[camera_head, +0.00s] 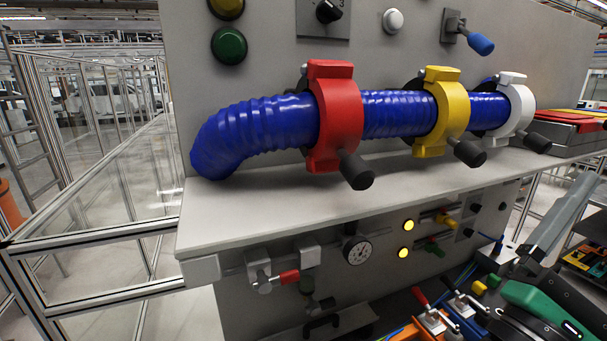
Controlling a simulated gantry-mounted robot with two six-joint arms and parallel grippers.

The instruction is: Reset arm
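Neither of my grippers shows in the head view. The drive unit's grey panel (270,22) fills the middle. A blue ribbed hose (262,128) lies along its ledge and passes through a red clamp (336,115), a yellow clamp (440,110) and a white clamp (514,110). Each clamp has a black-gripped handle pointing toward me. At the lower right is a dark and green body (535,305) with a small lit strip; I cannot tell if it is part of my arm.
The light ledge (240,215) juts out below the hose. Under it are a gauge (357,250), a red-handled valve (288,276) and yellow lamps (404,253). Toggle clamps (432,320) stand at the bottom right. A glass-panelled fence (90,230) stands on the left.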

